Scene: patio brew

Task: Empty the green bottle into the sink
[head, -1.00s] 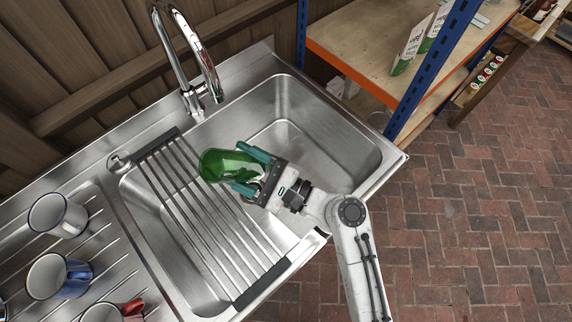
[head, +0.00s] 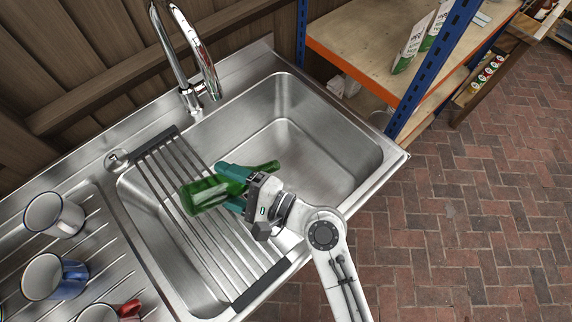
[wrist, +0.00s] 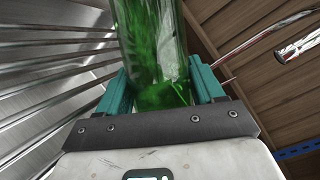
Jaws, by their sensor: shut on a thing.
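The green bottle (head: 203,195) is held over the sink (head: 318,168) in the head view. It lies tilted well over, with its wide base to the left above the rack and its thin neck to the right over the open basin. My gripper (head: 234,184) is shut on the bottle around its middle. In the wrist view the bottle (wrist: 152,45) stands between the teal fingers (wrist: 160,85). Whether liquid is leaving the mouth cannot be seen.
A roll-up drying rack (head: 215,235) spans the sink's left part. A chrome tap (head: 190,65) rises behind. Enamel mugs (head: 55,215) stand on the drainboard at left. A shelf with a blue post (head: 432,65) is at the back right. The basin's right part is clear.

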